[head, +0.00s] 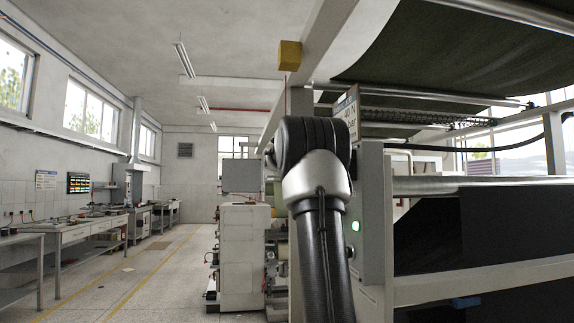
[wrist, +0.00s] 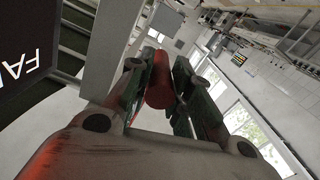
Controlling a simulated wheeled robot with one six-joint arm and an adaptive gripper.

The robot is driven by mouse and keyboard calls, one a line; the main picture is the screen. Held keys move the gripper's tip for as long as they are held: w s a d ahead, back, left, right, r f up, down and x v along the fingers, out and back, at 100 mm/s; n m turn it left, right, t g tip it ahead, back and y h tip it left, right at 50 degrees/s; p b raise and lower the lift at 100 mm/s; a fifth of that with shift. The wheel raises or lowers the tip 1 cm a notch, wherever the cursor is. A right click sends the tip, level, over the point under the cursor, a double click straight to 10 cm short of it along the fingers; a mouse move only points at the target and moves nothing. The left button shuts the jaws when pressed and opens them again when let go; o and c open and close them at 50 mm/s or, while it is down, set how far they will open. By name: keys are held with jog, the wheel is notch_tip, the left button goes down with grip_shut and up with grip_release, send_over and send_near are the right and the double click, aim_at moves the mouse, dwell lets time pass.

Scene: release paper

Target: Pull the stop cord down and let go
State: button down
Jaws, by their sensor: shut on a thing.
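In the wrist view, my gripper (wrist: 159,67) is shut on a red cylindrical handle (wrist: 159,84), which sits between its two dark fingers. I take this as the handle of the stop cord. The cord itself cannot be made out in either view. In the head view, my dark arm with its grey joint stands in front of the machine frame and hides the gripper and the handle.
A yellow box (head: 289,55) is fixed high on the machine's pale frame. Dark sheet (head: 428,240) hangs at right. The aisle floor (head: 135,275) at left is clear.

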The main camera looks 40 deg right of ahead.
jog(key=c, duration=1.3)
grip_release()
jog(key=shift+f, duration=0.2)
jog(key=shift+o, duration=0.2)
jog(key=shift+r, duration=0.1)
jog(key=v, duration=1.2)
